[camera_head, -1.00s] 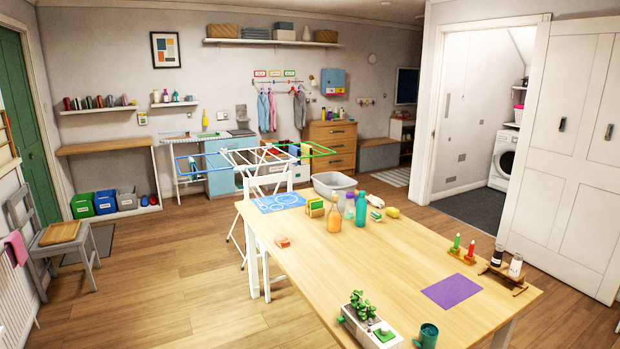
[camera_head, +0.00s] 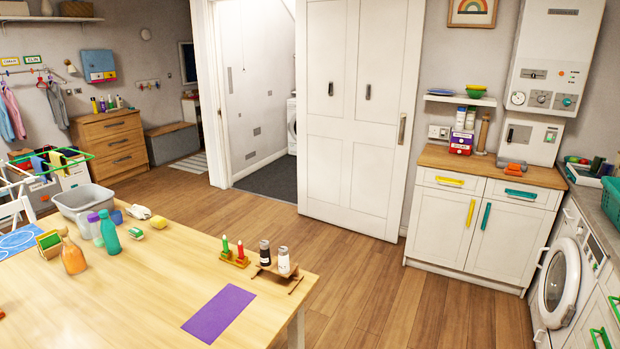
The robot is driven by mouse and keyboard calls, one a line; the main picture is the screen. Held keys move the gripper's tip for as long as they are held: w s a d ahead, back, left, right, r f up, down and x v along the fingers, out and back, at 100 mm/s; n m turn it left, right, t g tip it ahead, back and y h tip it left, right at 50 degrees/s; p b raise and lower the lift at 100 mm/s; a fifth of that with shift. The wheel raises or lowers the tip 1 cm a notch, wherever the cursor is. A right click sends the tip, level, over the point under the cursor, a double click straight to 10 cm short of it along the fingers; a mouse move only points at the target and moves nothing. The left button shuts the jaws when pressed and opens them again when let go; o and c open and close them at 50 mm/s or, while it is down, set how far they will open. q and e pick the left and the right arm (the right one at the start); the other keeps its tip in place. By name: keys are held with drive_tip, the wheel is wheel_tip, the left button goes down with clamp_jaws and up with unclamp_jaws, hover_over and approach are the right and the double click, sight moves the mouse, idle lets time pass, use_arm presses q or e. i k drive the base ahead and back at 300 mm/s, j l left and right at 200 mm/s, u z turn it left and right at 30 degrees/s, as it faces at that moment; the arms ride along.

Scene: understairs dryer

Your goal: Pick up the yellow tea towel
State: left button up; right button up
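A small yellow cloth-like patch (camera_head: 57,159) shows at the left edge, at the drying rack (camera_head: 22,190) with green rails. It is beside a dark blue patch (camera_head: 40,166). It is too small to tell whether it is the yellow tea towel, or whether it hangs on the rack or lies behind it. No other yellow cloth is clear in view. Neither of my grippers is in view.
The wooden table (camera_head: 130,290) fills the lower left, with bottles, a purple mat (camera_head: 218,314) and condiment holders. A white cabinet (camera_head: 478,222) and washing machine (camera_head: 560,283) stand right. Floor between is clear.

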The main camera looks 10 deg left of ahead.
sight(57, 161)
drive_tip(key=i+l+z, duration=0.35)
drive_tip(key=i, duration=0.55)
drive_tip(key=i+z, duration=0.35)
drive_tip(key=i, duration=0.6)
drive_tip(key=i+u, duration=0.2)
drive_tip(key=i, duration=0.4)
drive_tip(key=i+l+u, duration=0.1)
drive_tip(key=i+u, duration=0.15)
drive_tip(key=i, duration=0.4)
drive_tip(key=i+l+u, duration=0.2)
drive_tip(key=i, duration=0.4)
drive_tip(key=i+j+u, duration=0.2)
drive_tip(key=u, duration=0.2)
drive_tip(key=i+j+u, duration=0.1)
drive_tip(key=i+u, duration=0.5)
drive_tip(key=u, duration=0.2)
drive_tip(key=i+u, duration=0.3)
drive_tip(key=u, duration=0.15)
drive_tip(key=i+l+u, duration=0.15)
drive_tip(key=u, duration=0.25)
drive_tip(key=i+l+u, duration=0.1)
drive_tip(key=i+u, duration=0.2)
drive_tip(key=i, duration=1.7)
